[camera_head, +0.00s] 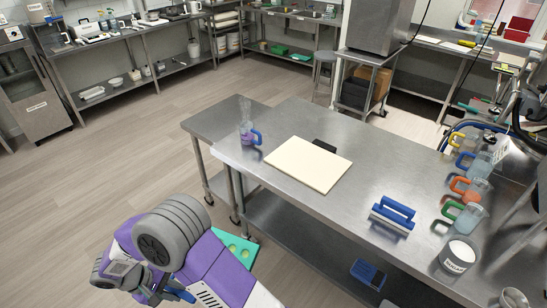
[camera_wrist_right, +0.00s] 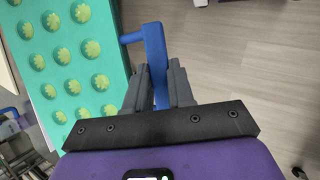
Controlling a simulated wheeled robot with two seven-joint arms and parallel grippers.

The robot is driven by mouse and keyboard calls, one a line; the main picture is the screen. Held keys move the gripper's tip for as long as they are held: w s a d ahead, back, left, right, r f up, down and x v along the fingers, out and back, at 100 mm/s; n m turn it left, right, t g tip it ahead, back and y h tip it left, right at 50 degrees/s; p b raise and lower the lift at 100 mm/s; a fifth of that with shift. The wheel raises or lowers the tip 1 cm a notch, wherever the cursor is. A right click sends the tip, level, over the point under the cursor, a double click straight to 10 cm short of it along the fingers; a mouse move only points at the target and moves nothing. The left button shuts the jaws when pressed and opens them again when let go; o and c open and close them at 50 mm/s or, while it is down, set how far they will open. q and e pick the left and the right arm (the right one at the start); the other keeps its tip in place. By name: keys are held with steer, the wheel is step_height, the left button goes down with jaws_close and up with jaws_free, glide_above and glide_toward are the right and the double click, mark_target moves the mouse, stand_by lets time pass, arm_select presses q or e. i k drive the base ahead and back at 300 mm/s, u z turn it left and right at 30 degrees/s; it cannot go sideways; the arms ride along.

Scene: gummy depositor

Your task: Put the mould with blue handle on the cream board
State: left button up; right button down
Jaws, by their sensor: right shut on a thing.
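The mould is a teal slab with rows of round yellow-green cavities; it fills the upper left of the right wrist view (camera_wrist_right: 72,25). Its blue handle (camera_wrist_right: 155,55) stands between the fingers of my right gripper (camera_wrist_right: 158,88), which is shut on it. In the head view, part of the mould (camera_head: 238,247) shows beyond my purple arm, left of the steel bench and apart from the board; the rest is hidden. The cream board (camera_head: 308,164) lies flat and empty on the bench. My left gripper is not in view.
A jug with a blue handle (camera_head: 250,135) stands left of the board, and a small black item (camera_head: 324,146) lies at its back edge. A blue-handled tool (camera_head: 393,214), several coloured-handle jugs and a white pot (camera_head: 457,258) stand to the right.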

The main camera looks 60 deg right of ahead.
mark_target(302, 163)
steer(key=i, duration=0.75)
steer(key=z, duration=1.95)
